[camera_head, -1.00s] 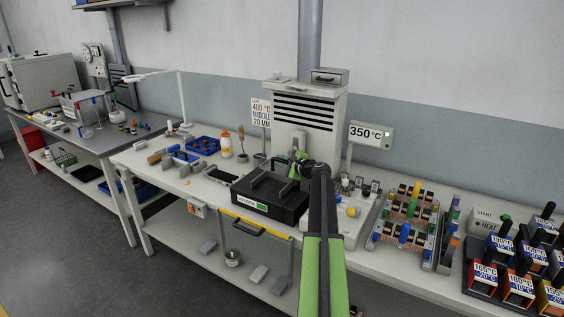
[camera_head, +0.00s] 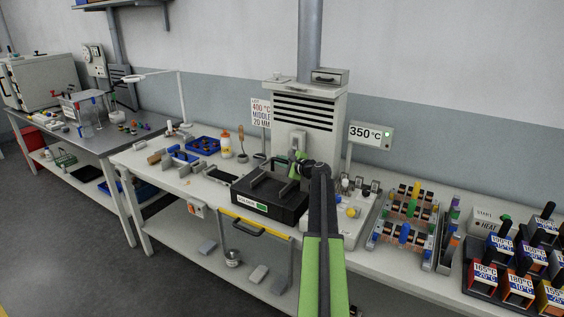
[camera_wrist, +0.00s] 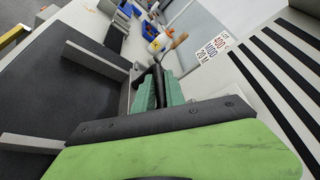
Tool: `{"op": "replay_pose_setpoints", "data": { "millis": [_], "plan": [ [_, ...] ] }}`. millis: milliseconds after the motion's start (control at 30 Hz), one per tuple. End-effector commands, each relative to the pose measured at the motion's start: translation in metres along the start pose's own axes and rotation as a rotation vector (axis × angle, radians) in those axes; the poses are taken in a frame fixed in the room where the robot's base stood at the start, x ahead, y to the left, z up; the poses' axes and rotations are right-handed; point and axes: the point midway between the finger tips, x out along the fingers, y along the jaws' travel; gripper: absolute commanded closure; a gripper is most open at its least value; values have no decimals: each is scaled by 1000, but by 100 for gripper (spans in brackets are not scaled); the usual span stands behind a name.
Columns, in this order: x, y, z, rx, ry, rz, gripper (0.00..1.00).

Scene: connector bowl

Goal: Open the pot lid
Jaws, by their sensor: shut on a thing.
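The pot (camera_head: 268,209) is a black box with a small label on its front, standing on the middle bench. Its dark, recessed top (camera_head: 262,187) shows between raised edges in the head view. A large dark flat surface (camera_wrist: 55,95) with pale upright pieces fills the left of the wrist view. My gripper (camera_head: 296,158) is at the back right of the pot. In the wrist view my gripper (camera_wrist: 158,88) has its teal fingers closed around a dark bar, seemingly the lid handle (camera_wrist: 157,74). The fingers hide part of it, and whether the lid is raised is unclear.
A grey slotted tower (camera_head: 312,120) stands close behind the pot. A 350 °C display (camera_head: 371,134) and connector racks (camera_head: 408,215) are to the right. Blue trays (camera_head: 203,146) and bottles stand to the left. A yellow rail (camera_head: 254,224) runs below the front edge.

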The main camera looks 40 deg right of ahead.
Motion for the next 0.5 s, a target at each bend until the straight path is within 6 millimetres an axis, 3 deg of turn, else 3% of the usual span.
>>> {"op": "replay_pose_setpoints", "data": {
  "millis": [367,500],
  "plan": [
    [-1,-1,-2,-2,4,-2,100],
    [-5,6,7,-2,4,-1,100]
  ]
}}
